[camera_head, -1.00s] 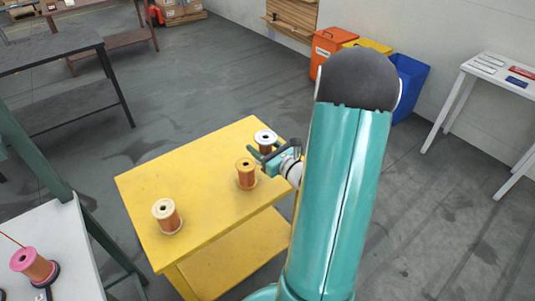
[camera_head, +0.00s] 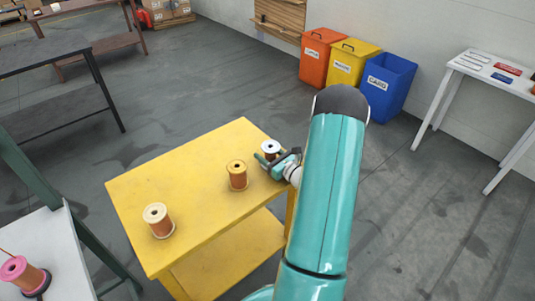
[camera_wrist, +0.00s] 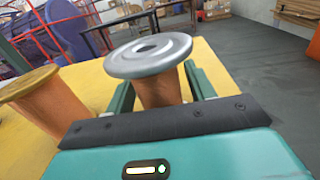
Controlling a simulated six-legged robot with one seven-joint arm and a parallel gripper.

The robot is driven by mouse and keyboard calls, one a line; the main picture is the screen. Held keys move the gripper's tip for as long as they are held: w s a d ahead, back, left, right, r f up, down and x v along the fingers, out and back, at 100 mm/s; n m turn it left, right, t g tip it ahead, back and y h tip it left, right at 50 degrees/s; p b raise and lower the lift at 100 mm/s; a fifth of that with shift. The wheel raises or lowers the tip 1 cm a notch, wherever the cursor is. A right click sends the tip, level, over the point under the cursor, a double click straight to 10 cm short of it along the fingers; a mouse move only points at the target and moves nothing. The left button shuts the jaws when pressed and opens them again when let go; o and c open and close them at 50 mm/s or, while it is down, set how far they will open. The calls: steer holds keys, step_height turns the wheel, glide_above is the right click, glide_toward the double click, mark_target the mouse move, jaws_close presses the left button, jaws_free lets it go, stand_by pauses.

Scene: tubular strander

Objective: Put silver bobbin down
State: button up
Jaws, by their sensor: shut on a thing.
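The silver bobbin (camera_head: 270,147) has a silver-grey top flange and copper-coloured winding. It is upright at the far right corner of the yellow table (camera_head: 185,175). My gripper (camera_head: 270,160) is around it from the right side of the table. In the wrist view the silver bobbin (camera_wrist: 150,58) is between the two green fingers of my gripper (camera_wrist: 160,92), below its flange. The bobbin's base is hidden, so I cannot tell whether it touches the table top.
A gold-topped bobbin (camera_head: 238,175) stands close to the left of my gripper; it also shows in the wrist view (camera_wrist: 45,105). A cream-topped bobbin (camera_head: 159,220) stands at the front left. A pink bobbin (camera_head: 24,275) is on the white table (camera_head: 55,250). The yellow table's middle is clear.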

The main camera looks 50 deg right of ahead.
steer(key=shift+f, duration=0.15)
steer(key=o, duration=1)
steer(key=shift+r, duration=0.25)
steer(key=s, duration=1.2)
steer(key=shift+a, duration=0.2)
